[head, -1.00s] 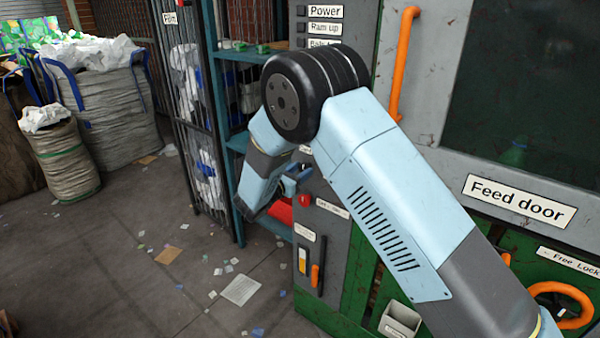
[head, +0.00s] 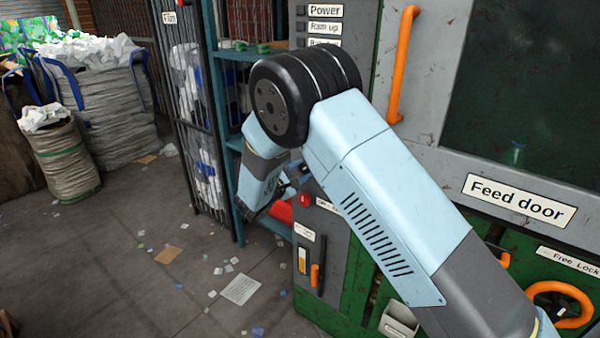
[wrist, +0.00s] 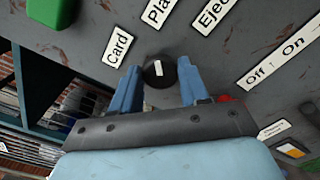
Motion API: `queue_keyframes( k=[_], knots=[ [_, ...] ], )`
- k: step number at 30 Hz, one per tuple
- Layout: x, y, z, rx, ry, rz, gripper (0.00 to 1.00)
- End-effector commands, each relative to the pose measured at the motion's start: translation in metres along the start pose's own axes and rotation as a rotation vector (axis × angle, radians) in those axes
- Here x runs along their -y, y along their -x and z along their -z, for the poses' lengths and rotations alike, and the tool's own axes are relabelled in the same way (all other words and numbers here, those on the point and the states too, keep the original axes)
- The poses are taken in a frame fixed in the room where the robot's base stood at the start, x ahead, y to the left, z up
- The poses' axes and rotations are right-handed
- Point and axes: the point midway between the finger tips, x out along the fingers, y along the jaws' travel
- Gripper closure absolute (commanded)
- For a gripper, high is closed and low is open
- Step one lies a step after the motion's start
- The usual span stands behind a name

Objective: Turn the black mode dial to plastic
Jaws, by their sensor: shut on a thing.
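The black mode dial (wrist: 157,73) shows in the wrist view on the grey machine panel, with a white pointer mark on its face. The mark stands nearly upright in the picture, its upper end facing roughly the label starting "Pla" (wrist: 159,11), cut off at the top edge. The "Card" label (wrist: 118,46) is to its upper left. My gripper (wrist: 158,66) is shut on the dial, one blue finger on each side. In the head view my gripper (head: 291,184) is at the panel's left part, and my arm hides the dial.
An "Eject" label (wrist: 217,10) and an "Off / On" label (wrist: 276,64) are to the right in the wrist view. A green part (wrist: 50,10) is upper left. In the head view a blue shelf frame (head: 238,190) stands left of the panel.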

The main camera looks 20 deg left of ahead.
Motion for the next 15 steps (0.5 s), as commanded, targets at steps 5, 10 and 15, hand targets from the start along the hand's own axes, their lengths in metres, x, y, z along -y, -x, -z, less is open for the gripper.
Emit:
queue_keyframes(
  k=[5,10,15],
  knots=[
    [0.0021,0.0000,0.0000,0.001,-0.046,0.002,0.86],
    [0.0026,-0.0002,0.0000,0.001,-0.062,0.003,0.86],
    [0.0030,-0.0002,0.0000,0.001,-0.064,0.004,0.86]
  ],
)
